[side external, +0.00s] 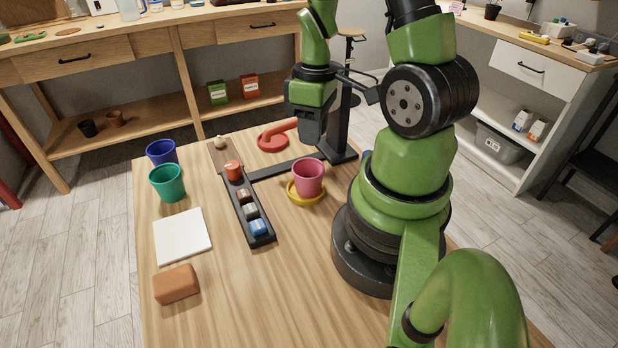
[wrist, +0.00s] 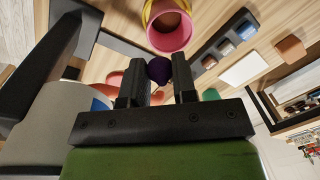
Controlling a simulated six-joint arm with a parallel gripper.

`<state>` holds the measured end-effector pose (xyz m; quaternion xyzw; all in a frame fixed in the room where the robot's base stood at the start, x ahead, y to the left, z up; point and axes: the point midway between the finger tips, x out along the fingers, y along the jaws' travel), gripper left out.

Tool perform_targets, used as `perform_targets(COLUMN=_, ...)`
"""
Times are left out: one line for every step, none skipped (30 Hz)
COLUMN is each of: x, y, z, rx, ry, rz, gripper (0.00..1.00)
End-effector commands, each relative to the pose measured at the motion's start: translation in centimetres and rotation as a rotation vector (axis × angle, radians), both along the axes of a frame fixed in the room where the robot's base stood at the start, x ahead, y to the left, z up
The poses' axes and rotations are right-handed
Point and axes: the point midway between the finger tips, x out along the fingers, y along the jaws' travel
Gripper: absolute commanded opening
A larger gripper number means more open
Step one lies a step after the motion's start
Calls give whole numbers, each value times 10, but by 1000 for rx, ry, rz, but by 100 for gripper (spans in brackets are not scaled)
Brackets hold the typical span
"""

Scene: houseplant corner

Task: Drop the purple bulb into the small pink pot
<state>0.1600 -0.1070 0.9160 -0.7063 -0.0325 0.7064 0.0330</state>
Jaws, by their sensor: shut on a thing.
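The purple bulb (wrist: 158,70) is held between the two dark fingers of my gripper (wrist: 165,74) in the wrist view. It is hidden in the side view. My gripper (side external: 308,138) points down there, above and just behind the small pink pot. The small pink pot (side external: 309,180) stands upright on a yellow saucer (side external: 305,199). In the wrist view the pot (wrist: 172,41) shows its open mouth close beyond the fingertips, apart from the bulb.
A dark tray (side external: 243,207) with several small coloured pieces lies left of the pot. A red curved object (side external: 273,139) lies behind it. A green pot (side external: 167,184), a blue pot (side external: 160,152), a white square (side external: 182,237) and a brown block (side external: 176,284) are at left. The front middle is clear.

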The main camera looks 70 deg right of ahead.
Motion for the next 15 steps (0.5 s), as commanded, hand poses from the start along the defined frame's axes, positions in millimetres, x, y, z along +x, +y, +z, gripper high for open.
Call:
perform_targets(x=0, y=0, z=0, rx=0, ry=0, rz=0, gripper=4)
perform_targets(x=0, y=0, z=0, rx=0, ry=0, rz=0, gripper=4)
perform_targets(x=0, y=0, z=0, rx=0, ry=0, rz=0, gripper=4)
perform_targets(x=0, y=0, z=0, rx=0, ry=0, rz=0, gripper=4)
perform_targets(x=0, y=0, z=0, rx=0, ry=0, rz=0, gripper=33)
perform_targets(x=0, y=0, z=0, rx=0, ry=0, rz=0, gripper=42)
perform_targets(x=0, y=0, z=0, rx=0, ry=0, rz=0, gripper=49)
perform_targets(x=0, y=0, z=0, rx=0, ry=0, rz=0, gripper=56)
perform_targets(x=0, y=0, z=0, rx=0, ry=0, rz=0, gripper=56)
perform_targets(x=0, y=0, z=0, rx=0, ry=0, rz=0, gripper=56)
perform_targets(x=0, y=0, z=0, rx=0, ry=0, rz=0, gripper=56)
perform_targets(x=0, y=0, z=0, rx=0, ry=0, rz=0, gripper=56)
perform_targets(x=0, y=0, z=0, rx=0, ry=0, rz=0, gripper=56)
perform_targets(x=0, y=0, z=0, rx=0, ry=0, rz=0, gripper=56)
perform_targets(x=0, y=0, z=0, rx=0, ry=0, rz=0, gripper=56)
